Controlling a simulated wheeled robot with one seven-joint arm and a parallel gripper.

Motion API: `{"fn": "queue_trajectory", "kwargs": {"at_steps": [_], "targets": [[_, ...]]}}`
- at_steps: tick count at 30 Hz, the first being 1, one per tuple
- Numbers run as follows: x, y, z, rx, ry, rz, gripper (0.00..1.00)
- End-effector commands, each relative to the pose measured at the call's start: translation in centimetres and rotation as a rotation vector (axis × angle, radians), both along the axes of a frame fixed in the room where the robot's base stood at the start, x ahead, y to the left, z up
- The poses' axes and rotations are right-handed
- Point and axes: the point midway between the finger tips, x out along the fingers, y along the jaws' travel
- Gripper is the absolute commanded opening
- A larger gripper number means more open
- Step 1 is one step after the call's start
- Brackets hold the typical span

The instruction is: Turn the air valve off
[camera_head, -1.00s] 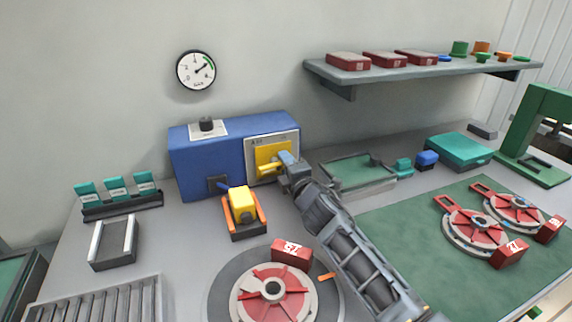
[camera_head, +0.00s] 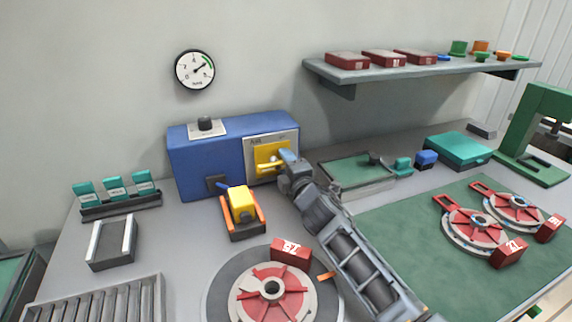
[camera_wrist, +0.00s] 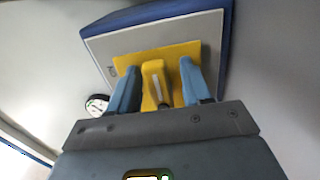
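The air valve is a yellow lever (camera_head: 268,168) on a yellow plate, set in a pale panel on the front of a blue box (camera_head: 205,165). In the head view the lever lies roughly sideways. My gripper (camera_head: 283,163) is at the panel, just right of the lever. In the wrist view its blue fingers (camera_wrist: 158,90) are apart, one on each side of the yellow lever (camera_wrist: 154,80). A gap shows between the lever and the right finger; contact on the left is unclear. The round gauge (camera_head: 195,69) on the wall has its needle toward the green arc.
A yellow and orange device (camera_head: 241,205) stands in front of the box. A red-and-grey disc (camera_head: 270,292) lies on a round plate in front. A green-topped tray (camera_head: 355,170) is right of my gripper. A shelf (camera_head: 420,70) juts out above, right.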

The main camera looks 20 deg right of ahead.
Motion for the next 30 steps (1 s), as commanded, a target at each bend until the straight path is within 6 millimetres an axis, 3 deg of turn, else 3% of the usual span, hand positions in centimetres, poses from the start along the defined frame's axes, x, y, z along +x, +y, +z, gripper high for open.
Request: {"fn": "queue_trajectory", "kwargs": {"at_steps": [10,21,30], "targets": [[-0.6,-0.1,0.2,-0.002,-0.001,0.000,0.49],[-5.7,-0.2,0.3,0.002,0.000,-0.003,0.49],[-7.7,-0.1,0.1,0.000,0.000,-0.001,0.49]]}}
